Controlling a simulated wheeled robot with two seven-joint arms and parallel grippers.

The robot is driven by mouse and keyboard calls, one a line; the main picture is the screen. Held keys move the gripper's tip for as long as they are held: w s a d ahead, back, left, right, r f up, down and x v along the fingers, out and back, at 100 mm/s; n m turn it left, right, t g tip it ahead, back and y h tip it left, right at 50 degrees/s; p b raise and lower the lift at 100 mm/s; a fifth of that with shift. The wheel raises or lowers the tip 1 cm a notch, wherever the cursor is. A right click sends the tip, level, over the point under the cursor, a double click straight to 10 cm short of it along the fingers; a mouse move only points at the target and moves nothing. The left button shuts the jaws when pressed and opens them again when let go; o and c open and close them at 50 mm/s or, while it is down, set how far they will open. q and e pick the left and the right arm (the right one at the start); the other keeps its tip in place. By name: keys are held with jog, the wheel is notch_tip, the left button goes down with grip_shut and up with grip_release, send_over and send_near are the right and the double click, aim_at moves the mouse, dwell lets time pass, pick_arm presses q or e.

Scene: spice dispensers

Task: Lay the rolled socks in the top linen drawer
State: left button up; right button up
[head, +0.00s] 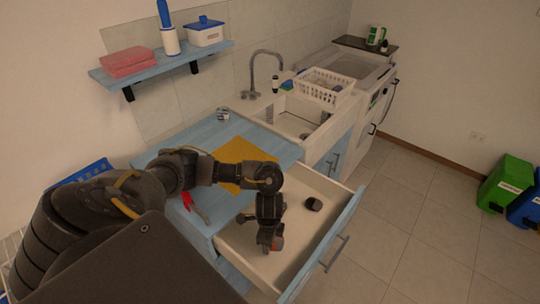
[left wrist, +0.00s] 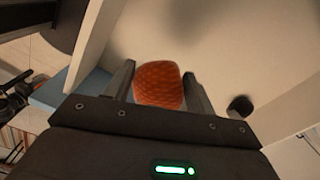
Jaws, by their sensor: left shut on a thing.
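The top drawer (head: 334,240) is pulled open below the blue counter. My left gripper (head: 268,243) points down inside it, near its left side. It is shut on an orange, knit-textured rolled sock (head: 277,243). In the left wrist view the orange sock (left wrist: 158,85) sits between the two fingers. I cannot tell whether it touches the drawer floor. A dark rolled sock (head: 314,204) lies on the drawer floor, apart from the gripper; it also shows in the left wrist view (left wrist: 240,105). My right gripper is in neither view.
A yellow cloth (head: 236,152) and a red-handled tool (head: 190,201) lie on the counter (head: 222,132) beside the drawer. A white basket (head: 323,88) stands by the sink. Green and blue bins (head: 507,182) stand far right. The drawer's right part is bare.

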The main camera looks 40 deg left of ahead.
pick_arm(q)
jog(key=shift+s+a+f, duration=0.35)
jog(key=shift+s+a, duration=0.05)
jog(key=shift+a, duration=0.05)
jog(key=shift+f, duration=0.25)
jog(key=b, duration=0.3)
send_over(266, 258)
notch_tip(266, 258, down, 5)
jog(key=shift+s+d+r, duration=0.1)
jog(key=shift+r, duration=0.05)
jog(key=shift+f, duration=0.55)
jog(key=shift+f+b, duration=0.45)
jog(key=shift+f, duration=1.45)
jog(key=shift+f, duration=0.15)
jog(key=o, duration=0.9)
jog(key=shift+o, duration=0.5)
